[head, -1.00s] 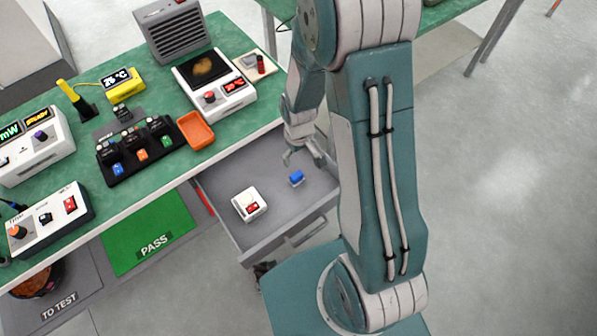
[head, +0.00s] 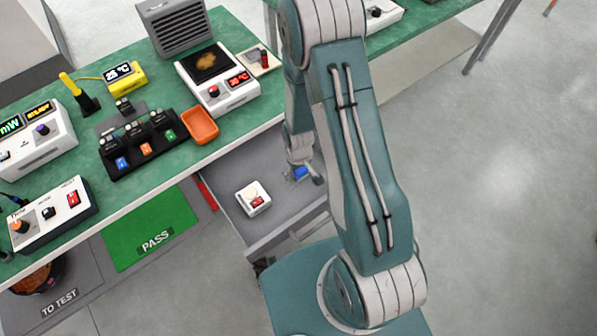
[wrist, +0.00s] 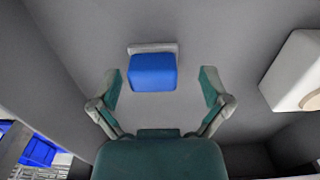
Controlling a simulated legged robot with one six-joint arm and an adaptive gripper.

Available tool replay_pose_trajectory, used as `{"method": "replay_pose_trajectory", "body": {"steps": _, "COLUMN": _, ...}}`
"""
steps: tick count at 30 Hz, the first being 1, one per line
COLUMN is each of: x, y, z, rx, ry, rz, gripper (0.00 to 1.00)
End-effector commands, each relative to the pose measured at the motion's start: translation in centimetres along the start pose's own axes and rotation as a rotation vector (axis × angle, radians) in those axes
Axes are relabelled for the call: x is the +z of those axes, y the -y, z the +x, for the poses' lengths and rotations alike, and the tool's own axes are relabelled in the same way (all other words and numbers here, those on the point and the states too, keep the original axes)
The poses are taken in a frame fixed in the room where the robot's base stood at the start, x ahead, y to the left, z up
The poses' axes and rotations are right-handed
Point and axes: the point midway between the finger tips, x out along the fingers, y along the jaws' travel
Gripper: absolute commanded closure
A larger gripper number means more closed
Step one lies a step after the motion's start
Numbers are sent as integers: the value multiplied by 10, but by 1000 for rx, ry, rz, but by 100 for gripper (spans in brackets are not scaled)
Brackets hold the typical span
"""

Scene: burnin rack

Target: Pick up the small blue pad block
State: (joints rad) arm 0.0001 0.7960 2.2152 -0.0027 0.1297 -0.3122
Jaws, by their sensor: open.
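The small blue pad block (wrist: 153,72) lies on the grey drawer floor, with a pale strip along its far edge in the wrist view. In the head view the block (head: 300,174) is partly hidden by my gripper (head: 304,176). In the wrist view my gripper (wrist: 162,92) is open, with one finger on each side of the block and a gap on both sides. Nothing is between the fingers in a grasp. I cannot tell the exact height of the fingertips above the drawer floor.
The open drawer (head: 238,172) also holds a white box with a red switch (head: 253,198), which shows at the right in the wrist view (wrist: 296,72). Drawer walls stand close around. The green bench (head: 160,82) with an orange tray (head: 200,126) is above and left.

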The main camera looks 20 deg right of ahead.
Motion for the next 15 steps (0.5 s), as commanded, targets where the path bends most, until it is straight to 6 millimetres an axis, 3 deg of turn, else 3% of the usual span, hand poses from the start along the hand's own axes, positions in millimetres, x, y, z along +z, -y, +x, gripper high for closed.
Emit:
{"method": "replay_pose_trajectory", "body": {"steps": 3, "x": 0, "y": -2, "z": 0, "rx": -1, "ry": -1, "rz": 1, "gripper": 3}}
{"method": "replay_pose_trajectory", "body": {"steps": 4, "x": 0, "y": -2, "z": 0, "rx": -2, "ry": -1, "rz": 1, "gripper": 7}}
{"method": "replay_pose_trajectory", "body": {"steps": 6, "x": 0, "y": -2, "z": 0, "rx": -2, "ry": -1, "rz": 1, "gripper": 39}}
{"method": "replay_pose_trajectory", "body": {"steps": 9, "x": 0, "y": -1, "z": 0, "rx": -1, "ry": 0, "rz": 0, "gripper": 73}}
{"method": "replay_pose_trajectory", "body": {"steps": 15, "x": 0, "y": 0, "z": 0, "rx": 0, "ry": 1, "rz": 1, "gripper": 77}}
